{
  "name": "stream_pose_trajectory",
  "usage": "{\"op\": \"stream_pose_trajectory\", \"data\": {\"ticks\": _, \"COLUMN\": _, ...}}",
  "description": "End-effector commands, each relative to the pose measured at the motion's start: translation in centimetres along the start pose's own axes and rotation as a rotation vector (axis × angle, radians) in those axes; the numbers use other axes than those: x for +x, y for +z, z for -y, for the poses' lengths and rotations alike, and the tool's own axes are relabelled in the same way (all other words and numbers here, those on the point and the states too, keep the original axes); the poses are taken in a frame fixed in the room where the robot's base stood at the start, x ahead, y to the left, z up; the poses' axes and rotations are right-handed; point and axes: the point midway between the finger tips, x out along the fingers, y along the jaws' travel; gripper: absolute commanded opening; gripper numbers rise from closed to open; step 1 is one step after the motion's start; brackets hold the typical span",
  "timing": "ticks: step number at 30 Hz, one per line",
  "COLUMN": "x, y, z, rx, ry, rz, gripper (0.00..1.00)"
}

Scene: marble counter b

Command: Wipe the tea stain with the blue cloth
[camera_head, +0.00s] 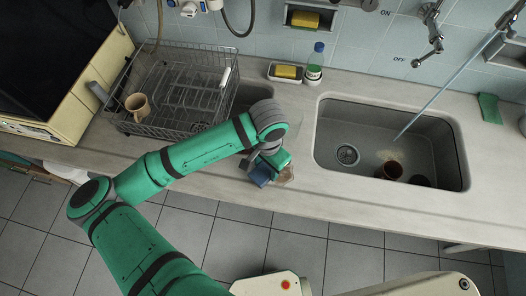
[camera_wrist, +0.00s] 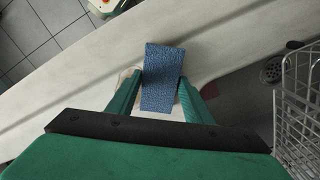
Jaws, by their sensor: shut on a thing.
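The blue cloth (camera_head: 261,174) is in my gripper (camera_head: 270,162) at the counter's front part, between the dish rack and the large sink. In the wrist view the cloth (camera_wrist: 162,62) lies between the two green fingers of my gripper (camera_wrist: 160,84), which are shut on it. The cloth is at or just above the counter surface; I cannot tell whether it presses on it. A brownish tea stain (camera_head: 285,176) shows just right of the cloth in the head view. Part of the stain is hidden by the gripper and cloth.
A wire dish rack (camera_head: 168,122) with a tan mug (camera_head: 137,106) stands to the left. The large sink (camera_head: 330,132) holds a brown cup (camera_head: 391,170). A yellow sponge (camera_head: 286,71) and a bottle (camera_head: 315,62) stand behind. A green cloth (camera_head: 489,108) lies far right.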

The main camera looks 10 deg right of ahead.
Motion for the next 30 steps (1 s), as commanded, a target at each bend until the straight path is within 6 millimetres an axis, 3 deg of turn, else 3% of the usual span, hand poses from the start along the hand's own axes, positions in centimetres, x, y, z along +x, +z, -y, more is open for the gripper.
{"op": "stream_pose_trajectory", "data": {"ticks": 3, "x": -2.3, "y": -0.2, "z": -0.1, "rx": 0.004, "ry": -0.005, "rz": -0.004, "gripper": 0.25}}
{"op": "stream_pose_trajectory", "data": {"ticks": 21, "x": -7.4, "y": -0.4, "z": -0.4, "rx": 0.013, "ry": -0.003, "rz": -0.001, "gripper": 0.25}}
{"op": "stream_pose_trajectory", "data": {"ticks": 30, "x": -8.1, "y": -0.4, "z": -0.5, "rx": 0.012, "ry": -0.001, "rz": -0.001, "gripper": 0.25}}
